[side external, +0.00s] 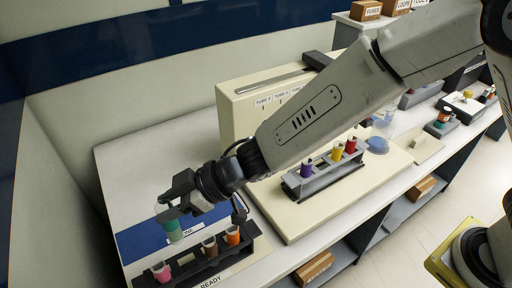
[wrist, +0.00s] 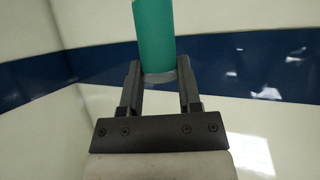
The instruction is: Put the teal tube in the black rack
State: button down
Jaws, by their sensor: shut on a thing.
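The teal tube (side external: 174,231) is held by my gripper (side external: 170,212) above the blue strip, close to the black rack. In the wrist view the teal tube (wrist: 154,38) stands between the two fingers of my gripper (wrist: 160,78), which are shut on it. The black rack (side external: 190,272) stands at the front of the bench and holds a pink tube (side external: 161,271), a brown tube (side external: 210,247) and an orange tube (side external: 232,236). A gap shows between the pink and brown tubes. The teal tube's lower end seems near the rack's back edge; I cannot tell its exact height.
A grey rack (side external: 322,178) with purple, yellow and red tubes stands on the cream machine's base (side external: 375,190), under my arm. A label reading READY (side external: 211,282) lies in front of the black rack. The bench's left part (side external: 130,165) is clear.

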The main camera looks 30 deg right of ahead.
aim_at(178, 227)
notch_tip(178, 227, down, 7)
dwell(0.3)
jog(key=shift+f, duration=2.9)
jog(key=shift+f, duration=2.1)
jog(key=shift+f, duration=0.15)
jog(key=shift+c, duration=1.4)
grip_release()
